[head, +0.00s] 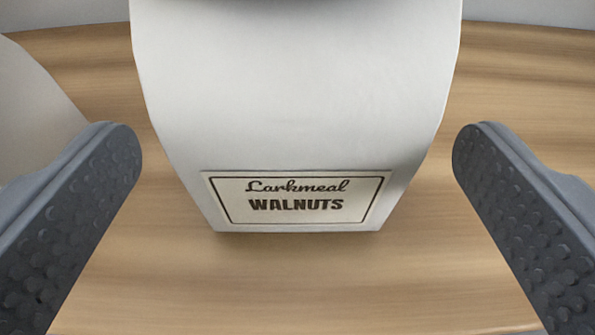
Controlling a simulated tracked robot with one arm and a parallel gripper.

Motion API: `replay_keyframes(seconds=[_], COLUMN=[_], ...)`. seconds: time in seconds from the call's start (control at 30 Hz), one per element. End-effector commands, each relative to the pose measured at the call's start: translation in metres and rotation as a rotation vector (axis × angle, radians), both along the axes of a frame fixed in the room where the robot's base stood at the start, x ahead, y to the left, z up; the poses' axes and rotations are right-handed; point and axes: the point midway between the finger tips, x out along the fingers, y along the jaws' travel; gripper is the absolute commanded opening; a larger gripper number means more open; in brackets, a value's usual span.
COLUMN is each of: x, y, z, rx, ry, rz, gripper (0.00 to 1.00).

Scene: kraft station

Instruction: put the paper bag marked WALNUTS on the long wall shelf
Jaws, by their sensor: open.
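The white paper bag (300,100) stands on a wooden surface in the middle of the head view. Its label (297,199), low on the front, reads "Larkmeal WALNUTS". The top of the bag is cut off by the upper edge of the picture. My gripper (297,150) is open, with one dark grey padded finger at the left and one at the right. The bag is between the two fingers in the picture, with a gap on each side. No contact shows. The long wall shelf cannot be made out as such in this view.
The wooden surface (300,285) is bare in front of the bag and to its right. A pale rounded thing (35,110) stands at the left, partly behind the left finger. A light grey wall or backing shows at the top corners.

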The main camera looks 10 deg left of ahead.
Motion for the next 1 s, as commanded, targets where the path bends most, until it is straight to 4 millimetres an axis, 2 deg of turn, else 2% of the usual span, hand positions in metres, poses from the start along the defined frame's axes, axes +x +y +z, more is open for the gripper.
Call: replay_keyframes(seconds=[0.1,0.4,0.63,0.73,0.77,0.87,0.97,1.0], x=[-0.019,-0.056,-0.071,-0.074,-0.074,-0.076,-0.085,-0.09], y=[-0.003,-0.014,-0.017,-0.027,-0.033,-0.068,-0.121,-0.144], z=[0.006,0.017,0.023,0.031,0.035,0.058,0.091,0.103], rx=[0.002,0.001,0.001,0.001,0.002,0.008,0.013,0.014], ry=[-0.004,-0.001,-0.001,-0.005,-0.007,-0.015,-0.03,-0.033], rz=[0.003,0.001,0.001,-0.007,-0.014,-0.047,-0.095,-0.114], gripper=[0.91,0.91,0.91,0.91,0.91,0.91,0.91,0.91])
